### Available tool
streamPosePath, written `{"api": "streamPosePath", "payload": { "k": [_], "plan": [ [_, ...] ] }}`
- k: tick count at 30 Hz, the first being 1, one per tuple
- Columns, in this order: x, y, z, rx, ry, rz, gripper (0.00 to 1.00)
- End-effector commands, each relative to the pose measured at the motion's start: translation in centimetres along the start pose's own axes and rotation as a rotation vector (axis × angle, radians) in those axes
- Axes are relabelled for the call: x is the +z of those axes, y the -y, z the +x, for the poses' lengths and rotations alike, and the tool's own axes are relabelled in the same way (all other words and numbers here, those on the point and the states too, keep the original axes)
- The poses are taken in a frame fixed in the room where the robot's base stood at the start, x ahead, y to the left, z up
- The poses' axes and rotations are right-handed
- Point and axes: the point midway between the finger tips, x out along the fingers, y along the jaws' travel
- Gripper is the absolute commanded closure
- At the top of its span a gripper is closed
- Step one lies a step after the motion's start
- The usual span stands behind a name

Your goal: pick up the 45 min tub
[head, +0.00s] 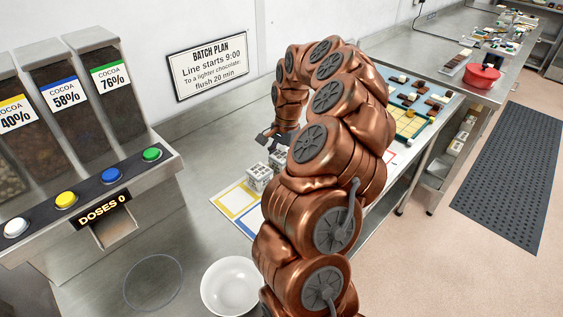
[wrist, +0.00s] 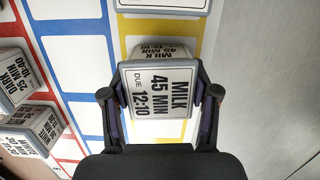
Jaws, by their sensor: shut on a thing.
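The 45 min tub (wrist: 160,92) is in the middle of the wrist view, its lid label reading MILK 45 MIN DUE 12:10. My gripper (wrist: 160,100) is shut on it, one dark finger on its left side and one on its right. Behind the lid a side label with the same words shows in part. In the head view my gripper (head: 270,137) is at the far end of my copper arm, above the bench near the white tubs (head: 258,178). I cannot make out the held tub there, nor tell whether it touches the mat.
A mat with yellow (wrist: 182,27), blue and red frames lies below. A white bowl (head: 232,287) and the cocoa dispenser (head: 100,200) are nearer in the head view.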

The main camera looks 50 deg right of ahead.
Motion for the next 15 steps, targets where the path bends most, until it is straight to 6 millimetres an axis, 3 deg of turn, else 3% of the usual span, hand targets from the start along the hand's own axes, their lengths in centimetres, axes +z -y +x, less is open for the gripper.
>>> {"api": "streamPosePath", "payload": {
  "k": [10, 15],
  "plan": [
    [0.0, 0.0, -0.2, -0.001, -0.001, 0.000, 0.79],
    [0.1, 0.1, -2.0, -0.006, -0.007, 0.001, 0.79]
  ]
}}
